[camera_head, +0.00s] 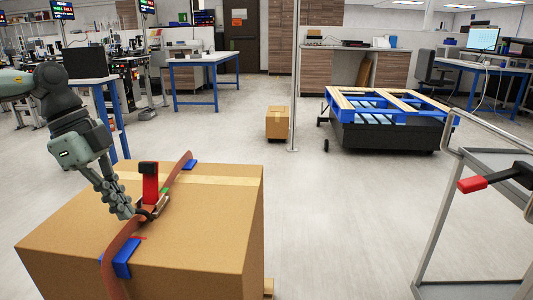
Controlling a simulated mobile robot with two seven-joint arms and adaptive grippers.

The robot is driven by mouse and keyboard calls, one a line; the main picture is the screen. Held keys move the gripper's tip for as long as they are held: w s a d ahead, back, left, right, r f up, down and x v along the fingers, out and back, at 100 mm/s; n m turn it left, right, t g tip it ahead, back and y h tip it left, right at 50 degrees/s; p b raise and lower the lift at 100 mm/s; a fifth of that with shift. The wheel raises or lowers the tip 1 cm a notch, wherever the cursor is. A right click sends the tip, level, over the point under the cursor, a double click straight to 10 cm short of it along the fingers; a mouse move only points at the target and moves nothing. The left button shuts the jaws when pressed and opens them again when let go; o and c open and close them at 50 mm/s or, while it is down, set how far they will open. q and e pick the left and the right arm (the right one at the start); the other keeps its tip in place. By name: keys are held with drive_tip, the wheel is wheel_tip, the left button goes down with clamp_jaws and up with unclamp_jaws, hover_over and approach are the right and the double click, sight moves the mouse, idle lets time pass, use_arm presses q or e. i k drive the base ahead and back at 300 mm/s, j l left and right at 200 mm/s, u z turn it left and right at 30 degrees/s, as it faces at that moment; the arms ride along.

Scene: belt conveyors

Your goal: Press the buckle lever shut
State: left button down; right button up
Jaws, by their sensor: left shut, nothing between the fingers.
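A large cardboard box (195,235) fills the lower left. A reddish-brown strap (122,242) runs over its top, with a metal buckle (153,207) near the middle. The buckle's red lever (150,186) stands upright, with a dark patch on its upper part. A small green piece shows beside the buckle. My left gripper (128,211) points down just left of the buckle, its fingers shut and empty. Its fingertips are close to the buckle's left side; I cannot tell whether they touch. My right gripper is not in view.
Blue edge protectors (125,258) sit under the strap at the box edges. A blue pallet (385,105) and a small box (277,123) are farther back. The floor between is clear.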

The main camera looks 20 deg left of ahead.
sight(149, 169)
drive_tip(key=k+l, duration=0.15)
drive_tip(key=l, duration=0.15)
drive_tip(key=k+l, duration=0.1)
drive_tip(key=l, duration=0.25)
drive_tip(key=k+l, duration=0.15)
drive_tip(key=l, duration=0.15)
drive_tip(key=k+l, duration=0.1)
drive_tip(key=l, duration=0.25)
